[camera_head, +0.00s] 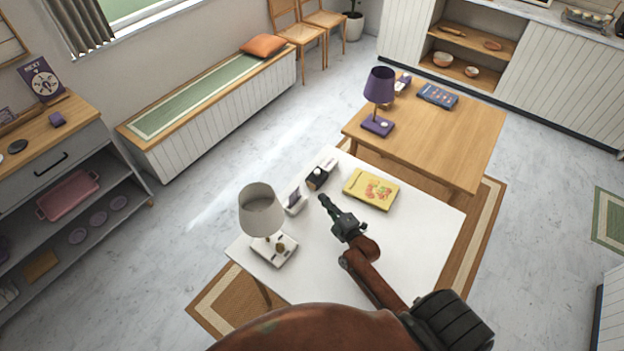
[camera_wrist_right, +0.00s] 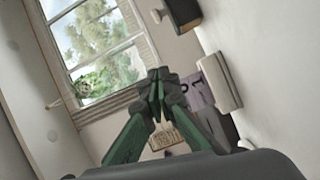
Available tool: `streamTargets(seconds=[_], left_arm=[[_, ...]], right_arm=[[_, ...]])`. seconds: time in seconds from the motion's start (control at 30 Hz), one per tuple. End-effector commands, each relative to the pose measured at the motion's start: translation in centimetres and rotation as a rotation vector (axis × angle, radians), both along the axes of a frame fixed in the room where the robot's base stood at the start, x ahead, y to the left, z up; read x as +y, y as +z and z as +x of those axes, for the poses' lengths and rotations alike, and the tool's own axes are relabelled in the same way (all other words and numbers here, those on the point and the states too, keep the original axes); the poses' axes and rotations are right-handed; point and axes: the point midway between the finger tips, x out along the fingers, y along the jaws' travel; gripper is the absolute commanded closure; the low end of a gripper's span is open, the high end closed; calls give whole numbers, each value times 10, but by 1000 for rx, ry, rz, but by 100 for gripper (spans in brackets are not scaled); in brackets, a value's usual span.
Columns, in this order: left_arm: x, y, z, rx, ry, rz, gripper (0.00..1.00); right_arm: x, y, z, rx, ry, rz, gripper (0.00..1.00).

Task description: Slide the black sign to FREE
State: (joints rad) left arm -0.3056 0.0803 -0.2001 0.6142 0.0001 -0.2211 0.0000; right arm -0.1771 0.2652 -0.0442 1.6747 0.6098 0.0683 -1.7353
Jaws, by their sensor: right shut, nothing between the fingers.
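The black sign (camera_head: 316,181) is a small dark block with a paler part at its far end, standing near the far edge of the white table (camera_head: 420,238). I cannot read any word on it. In the right wrist view, a black block (camera_wrist_right: 183,12) at the top edge looks like the same sign, partly cut off. My right gripper (camera_head: 323,200) is shut and empty, just on the near side of the black sign, and I see a small gap between them. Its closed fingers also show in the right wrist view (camera_wrist_right: 158,88). My left gripper is not in view.
A white sign (camera_head: 296,203) stands left of the gripper; it also shows in the wrist view (camera_wrist_right: 222,80). A white lamp (camera_head: 262,210) is further left. A yellow book (camera_head: 371,190) lies to the right. A wooden table (camera_head: 440,140) with a purple lamp (camera_head: 379,90) stands behind.

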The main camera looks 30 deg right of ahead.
Motion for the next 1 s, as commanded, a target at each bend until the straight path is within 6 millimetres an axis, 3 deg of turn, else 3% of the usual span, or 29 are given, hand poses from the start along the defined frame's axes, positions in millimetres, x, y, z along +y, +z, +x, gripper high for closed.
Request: streamTargets(seconds=[0.1, 0.57, 0.77, 1.0], left_arm=[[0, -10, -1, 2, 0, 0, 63], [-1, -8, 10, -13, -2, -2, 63], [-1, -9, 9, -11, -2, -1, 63], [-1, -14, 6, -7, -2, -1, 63]], right_arm=[[2, -11, 1, 4, 3, 0, 100], [2, -9, 7, 1, 4, 0, 100], [1, -10, 37, -1, 3, 0, 100], [1, -13, 86, 1, 2, 0, 100]])
